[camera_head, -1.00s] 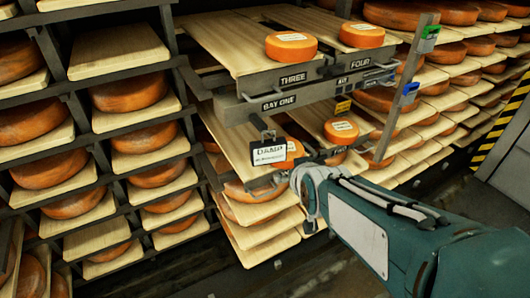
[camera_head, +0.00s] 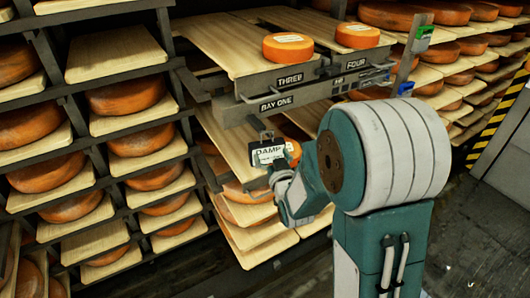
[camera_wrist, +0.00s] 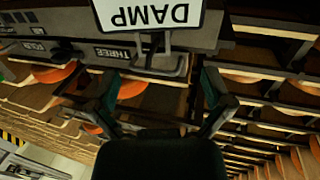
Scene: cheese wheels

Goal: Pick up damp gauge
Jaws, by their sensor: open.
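In the head view my gripper (camera_head: 275,180) is just below the gauge, partly hidden by my arm. I cannot tell whether it touches the card.
The BAY ONE rail (camera_head: 290,103) carries shelf boards with two orange cheese wheels (camera_head: 288,47) (camera_head: 357,36) on top. Racks of cheese (camera_head: 125,95) stand at the left, and more shelves at the right. The floor (camera_head: 490,240) at the lower right is clear.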

